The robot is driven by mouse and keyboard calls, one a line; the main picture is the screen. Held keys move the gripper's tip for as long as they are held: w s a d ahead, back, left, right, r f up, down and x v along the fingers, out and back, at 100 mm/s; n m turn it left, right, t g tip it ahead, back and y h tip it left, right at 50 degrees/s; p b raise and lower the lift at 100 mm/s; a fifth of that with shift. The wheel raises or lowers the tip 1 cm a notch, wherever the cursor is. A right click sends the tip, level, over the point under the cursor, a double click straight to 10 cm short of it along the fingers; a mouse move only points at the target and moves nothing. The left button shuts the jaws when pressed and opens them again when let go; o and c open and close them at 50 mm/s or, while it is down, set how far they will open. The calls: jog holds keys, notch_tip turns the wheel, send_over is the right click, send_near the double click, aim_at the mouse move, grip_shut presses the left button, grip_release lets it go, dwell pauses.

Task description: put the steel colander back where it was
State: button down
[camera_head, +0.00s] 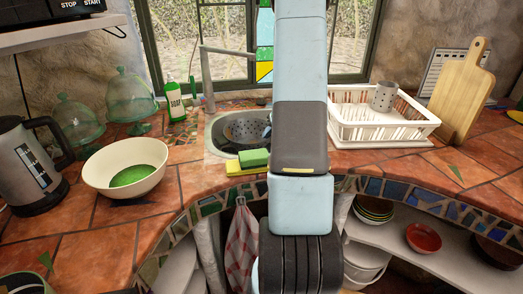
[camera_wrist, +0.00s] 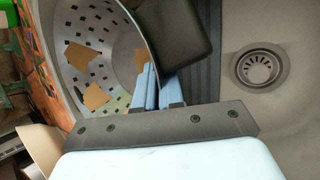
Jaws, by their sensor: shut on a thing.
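The steel colander (camera_head: 243,130) shows in the head view inside the sink (camera_head: 214,146), partly behind my arm. In the wrist view the colander (camera_wrist: 88,62) fills the upper left, its perforated inside facing the camera and its rim running down to my fingers. My gripper (camera_wrist: 158,86) has its blue fingers shut on the colander's rim. A dark block (camera_wrist: 172,40), whose nature I cannot tell, hides part of the rim. In the head view my arm hides the fingers. I cannot tell whether the colander touches the sink floor.
The sink drain (camera_wrist: 261,67) is bare at the right. A tap (camera_head: 206,75) and soap bottle (camera_head: 176,103) stand behind. A white dish rack (camera_head: 385,133) is right, a cream bowl (camera_head: 96,170) left.

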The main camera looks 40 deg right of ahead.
jog(key=shift+f, duration=3.2)
jog(key=c, duration=1.2)
grip_release()
jog(key=shift+c, duration=0.2)
